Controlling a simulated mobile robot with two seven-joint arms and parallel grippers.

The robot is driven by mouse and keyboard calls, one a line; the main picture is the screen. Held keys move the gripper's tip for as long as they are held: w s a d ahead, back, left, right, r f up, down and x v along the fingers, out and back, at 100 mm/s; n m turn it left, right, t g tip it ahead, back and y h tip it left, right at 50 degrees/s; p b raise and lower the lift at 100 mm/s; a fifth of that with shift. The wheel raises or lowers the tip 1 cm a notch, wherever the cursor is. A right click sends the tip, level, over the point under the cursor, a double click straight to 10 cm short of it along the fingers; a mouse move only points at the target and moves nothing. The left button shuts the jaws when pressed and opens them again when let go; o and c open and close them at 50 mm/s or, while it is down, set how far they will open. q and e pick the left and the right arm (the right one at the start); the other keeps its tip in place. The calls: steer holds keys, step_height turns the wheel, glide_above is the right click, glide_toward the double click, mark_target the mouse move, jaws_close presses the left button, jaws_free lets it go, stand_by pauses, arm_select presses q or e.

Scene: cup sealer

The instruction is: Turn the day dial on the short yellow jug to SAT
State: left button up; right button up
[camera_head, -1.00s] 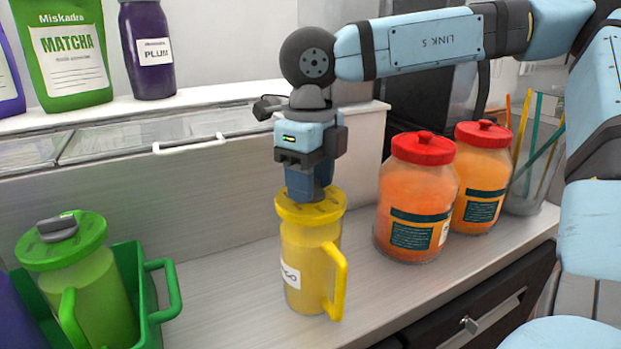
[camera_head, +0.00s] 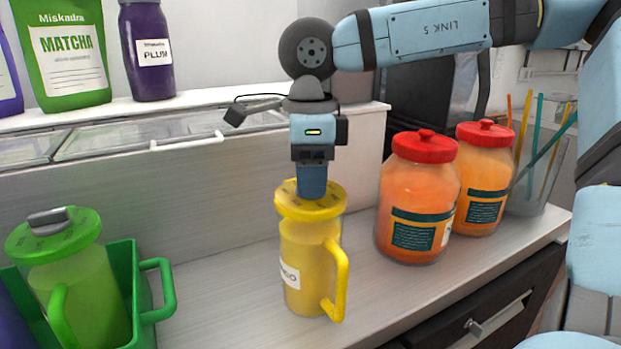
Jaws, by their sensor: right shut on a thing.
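The yellow jug (camera_head: 305,260) stands upright on the counter, its handle toward the front right and part of a white label on its left side. Its yellow lid (camera_head: 328,209) carries the day dial, which is hidden by my gripper, so its setting cannot be read. My right gripper (camera_head: 312,192) points straight down onto the middle of the lid and is shut on the dial. My left gripper is not in view.
A green jug (camera_head: 80,290) with a dial lid sits in a green crate (camera_head: 147,290) at left. Two red-lidded orange jars (camera_head: 415,205) (camera_head: 482,185) and a straw holder (camera_head: 535,190) stand at right. Bare counter (camera_head: 220,290) lies between crate and yellow jug.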

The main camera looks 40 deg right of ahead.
steer(key=shift+n, duration=1.2)
steer(key=o, duration=0.9)
step_height(320, 180, up, 14)
steer(key=shift+f+p, duration=0.1)
steer(key=shift+p, duration=0.95)
steer(key=shift+s+f, duration=0.1)
